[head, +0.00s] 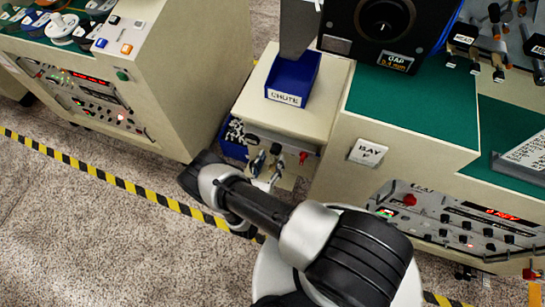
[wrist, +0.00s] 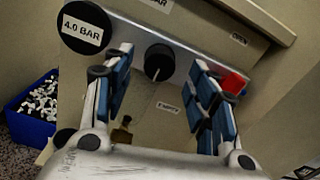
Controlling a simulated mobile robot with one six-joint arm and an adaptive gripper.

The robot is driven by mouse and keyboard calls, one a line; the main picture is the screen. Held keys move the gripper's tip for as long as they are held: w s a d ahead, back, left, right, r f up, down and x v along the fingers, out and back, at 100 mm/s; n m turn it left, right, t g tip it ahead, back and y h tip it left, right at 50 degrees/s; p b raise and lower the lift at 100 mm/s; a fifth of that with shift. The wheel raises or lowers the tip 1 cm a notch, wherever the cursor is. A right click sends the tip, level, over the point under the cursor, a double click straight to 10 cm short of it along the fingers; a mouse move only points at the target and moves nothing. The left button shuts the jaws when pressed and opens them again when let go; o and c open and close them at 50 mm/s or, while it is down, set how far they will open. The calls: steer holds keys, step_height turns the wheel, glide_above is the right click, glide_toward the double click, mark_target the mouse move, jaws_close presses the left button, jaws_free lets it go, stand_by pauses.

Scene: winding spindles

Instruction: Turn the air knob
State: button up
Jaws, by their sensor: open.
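The air knob (wrist: 158,62) is a round black knob with a white pointer mark, on a grey metal strip on the front of a beige cabinet. In the wrist view it shows between and beyond my gripper's two blue-padded fingers (wrist: 160,72). The fingers are spread, one to each side, with visible space between them and the knob. I cannot tell how far the tips are from the strip. In the head view my gripper (head: 264,168) is at the cabinet front below the chute, and the knob cannot be made out clearly there.
A round black 4.0 BAR gauge (wrist: 84,27) is left of the knob. A red part (wrist: 233,82) is partly behind the right finger. A brass fitting (wrist: 122,131) is below. A blue bin (wrist: 33,124) of small white pieces stands left. The blue chute (head: 292,80) is above.

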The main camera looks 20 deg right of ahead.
steer(key=shift+x, duration=0.95)
steer(key=shift+c, duration=0.6)
steer(key=c, duration=0.9)
